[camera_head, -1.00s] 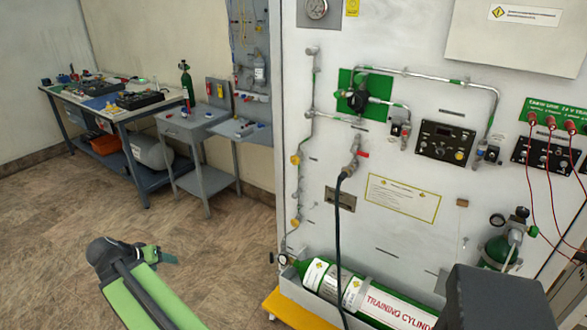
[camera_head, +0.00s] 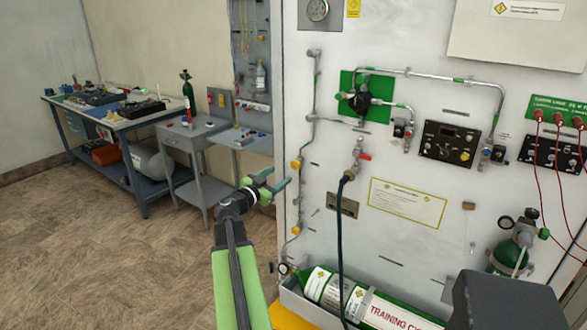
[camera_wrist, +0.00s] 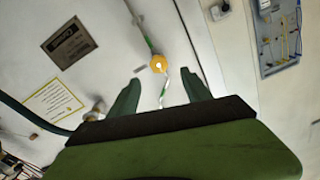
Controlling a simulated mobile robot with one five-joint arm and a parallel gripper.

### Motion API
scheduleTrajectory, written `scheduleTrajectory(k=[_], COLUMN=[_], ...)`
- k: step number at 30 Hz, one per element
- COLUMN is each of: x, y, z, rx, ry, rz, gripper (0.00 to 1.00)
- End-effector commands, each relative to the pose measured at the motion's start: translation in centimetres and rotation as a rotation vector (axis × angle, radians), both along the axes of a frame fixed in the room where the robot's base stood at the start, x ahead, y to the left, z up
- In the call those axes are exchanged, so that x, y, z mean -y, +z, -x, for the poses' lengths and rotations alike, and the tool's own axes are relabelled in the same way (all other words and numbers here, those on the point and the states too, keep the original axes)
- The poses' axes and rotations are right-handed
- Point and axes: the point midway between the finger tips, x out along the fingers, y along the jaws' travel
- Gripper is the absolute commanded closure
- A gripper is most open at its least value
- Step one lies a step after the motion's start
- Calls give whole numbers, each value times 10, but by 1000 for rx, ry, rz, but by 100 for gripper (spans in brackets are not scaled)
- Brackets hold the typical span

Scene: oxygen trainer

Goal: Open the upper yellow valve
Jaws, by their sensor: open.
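The upper yellow valve (camera_head: 296,164) is a small round yellow knob on the thin vertical pipe at the panel's left side. A similar lower yellow valve (camera_head: 296,230) sits below it on the same pipe. My gripper (camera_head: 278,177) is open and empty, just left of and slightly below the upper valve in the head view. In the wrist view, which looks upside down, the upper valve (camera_wrist: 158,63) shows slightly beyond and between the two open fingertips (camera_wrist: 161,78). The fingers do not enclose the valve; the exact distance cannot be told.
A dark hose hangs from a red-handled fitting (camera_head: 362,157) right of the pipe. A green training cylinder (camera_head: 345,297) lies in a tray below. A grey side table (camera_head: 185,133) and a workbench (camera_head: 115,122) stand at left. The floor between is clear.

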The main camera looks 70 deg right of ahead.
Motion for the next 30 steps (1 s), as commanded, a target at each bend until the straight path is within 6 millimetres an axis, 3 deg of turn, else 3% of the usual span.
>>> scheduleTrajectory(k=[1, 6, 12, 25, 30], x=[16, 57, 90, 100, 100], y=[0, 0, 0, 0, 0], z=[3, 14, 23, 27, 27], rx=[0, 0, 0, 0, -1], ry=[-3, -3, -2, -2, -2], rz=[0, -1, -1, -1, -1], gripper=[43, 43, 43, 44, 67])
